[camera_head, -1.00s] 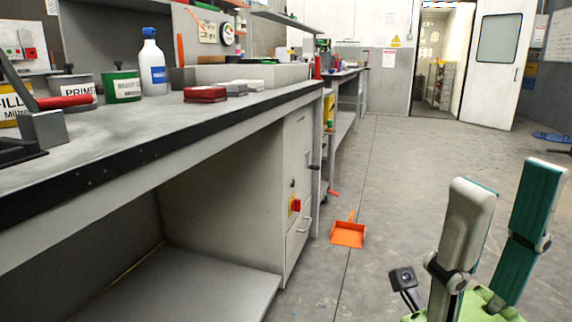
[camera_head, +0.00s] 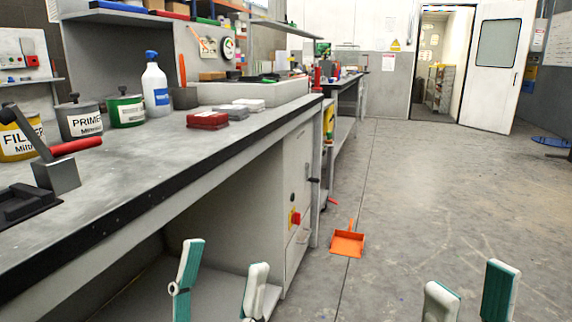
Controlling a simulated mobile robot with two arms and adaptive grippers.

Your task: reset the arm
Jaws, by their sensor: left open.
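My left gripper (camera_head: 224,256) is at the bottom of the head view, in front of the workbench's lower shelf. Its two teal and white fingers stand upright and apart, with nothing between them. My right gripper (camera_head: 471,277) is at the bottom right, over the grey floor. Its two fingers are also apart and empty. Only the upper parts of the fingers show; both arms are below the picture edge.
The long workbench (camera_head: 130,174) runs along the left, carrying cans, a white spray bottle (camera_head: 155,88) and red sanding blocks (camera_head: 207,121). An orange dustpan (camera_head: 347,243) lies on the floor beside it. The floor to the right is clear towards an open door (camera_head: 496,62).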

